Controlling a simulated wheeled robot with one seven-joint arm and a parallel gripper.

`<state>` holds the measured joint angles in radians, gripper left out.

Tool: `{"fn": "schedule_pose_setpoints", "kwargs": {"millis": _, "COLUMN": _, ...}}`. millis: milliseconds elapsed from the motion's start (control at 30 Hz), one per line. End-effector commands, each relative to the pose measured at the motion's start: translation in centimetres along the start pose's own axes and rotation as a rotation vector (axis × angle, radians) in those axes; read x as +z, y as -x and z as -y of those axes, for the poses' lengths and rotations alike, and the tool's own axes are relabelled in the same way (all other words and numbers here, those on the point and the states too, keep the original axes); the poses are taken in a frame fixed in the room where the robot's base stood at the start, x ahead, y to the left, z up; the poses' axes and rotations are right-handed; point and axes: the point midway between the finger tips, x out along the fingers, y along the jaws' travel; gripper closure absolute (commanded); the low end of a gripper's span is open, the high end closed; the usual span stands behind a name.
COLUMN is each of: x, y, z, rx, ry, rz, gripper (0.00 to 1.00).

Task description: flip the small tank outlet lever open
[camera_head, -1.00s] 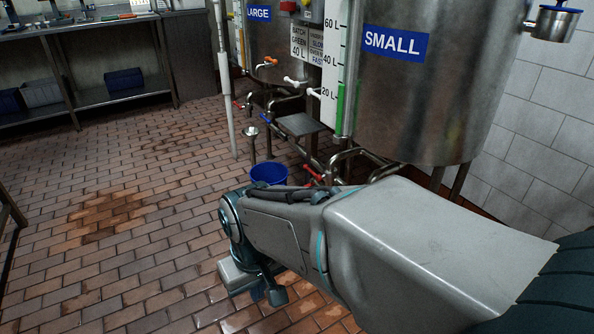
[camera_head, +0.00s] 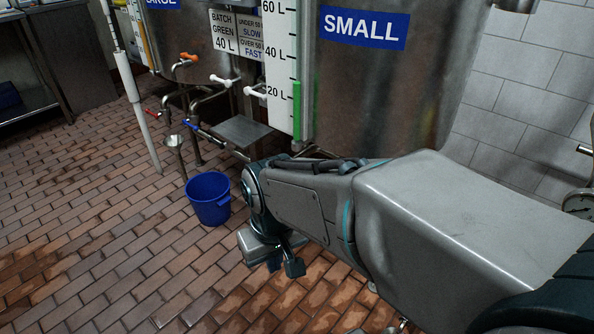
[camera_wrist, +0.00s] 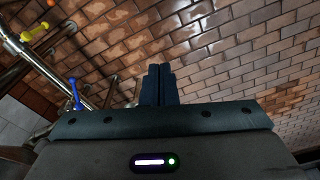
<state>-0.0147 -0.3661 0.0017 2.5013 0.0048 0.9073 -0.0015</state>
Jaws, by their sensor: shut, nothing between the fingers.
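The small tank (camera_head: 385,85) is a steel cylinder with a blue SMALL label. Its lower piping is hidden behind my arm in the head view, so I cannot pick out its outlet lever there. The wrist view shows a yellow lever (camera_wrist: 36,32) on a pipe at the upper left and a blue lever (camera_wrist: 75,95) below it. I cannot tell whether either is the small tank outlet lever. My gripper (camera_wrist: 160,85) is shut and empty, its fingers together over bare floor, to the right of both levers and touching neither. In the head view it hangs low in front of the small tank.
A blue bucket (camera_head: 208,198) stands on the tiled floor left of my gripper. White levers (camera_head: 224,80), an orange lever (camera_head: 187,59) and another blue lever (camera_head: 191,126) sit on pipes behind it. A grey plate (camera_head: 238,131) juts out there. The left floor is clear.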

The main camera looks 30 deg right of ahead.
Motion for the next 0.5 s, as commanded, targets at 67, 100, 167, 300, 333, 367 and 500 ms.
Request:
{"fn": "schedule_pose_setpoints", "kwargs": {"millis": 67, "x": 0.0, "y": 0.0, "z": 0.0, "rx": 0.0, "ry": 0.0, "rz": 0.0, "gripper": 1.0}}
{"fn": "schedule_pose_setpoints", "kwargs": {"millis": 100, "x": 0.0, "y": 0.0, "z": 0.0, "rx": 0.0, "ry": 0.0, "rz": 0.0, "gripper": 1.0}}
{"fn": "schedule_pose_setpoints", "kwargs": {"millis": 167, "x": -0.1, "y": 0.0, "z": -0.2, "rx": 0.006, "ry": 0.005, "rz": 0.0, "gripper": 1.0}}
{"fn": "schedule_pose_setpoints", "kwargs": {"millis": 300, "x": -1.4, "y": -0.4, "z": -2.3, "rx": 0.058, "ry": 0.053, "rz": -0.004, "gripper": 1.0}}
{"fn": "schedule_pose_setpoints", "kwargs": {"millis": 333, "x": -1.8, "y": -0.5, "z": -3.2, "rx": 0.078, "ry": 0.075, "rz": -0.004, "gripper": 1.0}}
{"fn": "schedule_pose_setpoints", "kwargs": {"millis": 367, "x": -2.3, "y": -0.7, "z": -4.0, "rx": 0.099, "ry": 0.101, "rz": -0.004, "gripper": 1.0}}
{"fn": "schedule_pose_setpoints", "kwargs": {"millis": 500, "x": -4.8, "y": -1.9, "z": -9.1, "rx": 0.204, "ry": 0.277, "rz": 0.009, "gripper": 1.0}}
